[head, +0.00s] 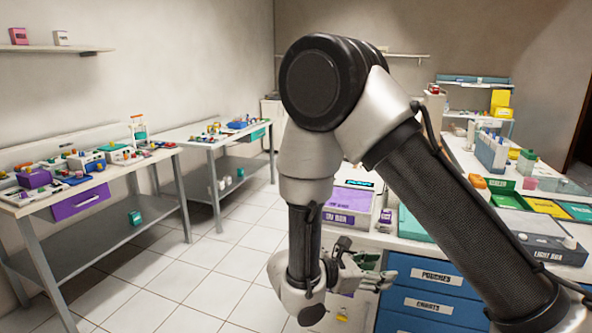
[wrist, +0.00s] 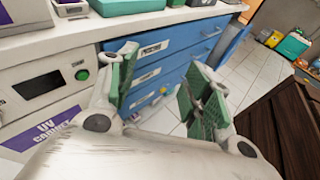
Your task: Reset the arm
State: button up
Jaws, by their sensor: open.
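My arm rises large across the middle of the head view and bends at a black joint near the top. Its forearm hangs down to my gripper (head: 365,273), which is beside the front of the blue drawer cabinet (head: 430,296). In the wrist view my gripper (wrist: 162,88) shows two green-padded fingers spread wide apart, with nothing between them. The blue drawers (wrist: 175,65) are beyond the fingers. My arm hides part of the counter in the head view.
A UV cabinet (wrist: 50,110) is left of the fingers in the wrist view. Two workbenches (head: 85,192) (head: 215,140) line the left. Tiled floor (head: 190,240) between is clear.

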jog(key=s+d+r+m+y, duration=0.6)
jog(key=s+d+r+m, duration=0.2)
jog(key=r+m, duration=0.2)
jog(key=s+d+r+m+g+y, duration=0.1)
jog(key=s+d+r+m+y, duration=0.6)
jog(key=r+m, duration=0.4)
jog(key=shift+s+d+r+m+y, duration=0.3)
jog(key=shift+s+d+r, duration=0.65)
jog(key=shift+s, duration=0.15)
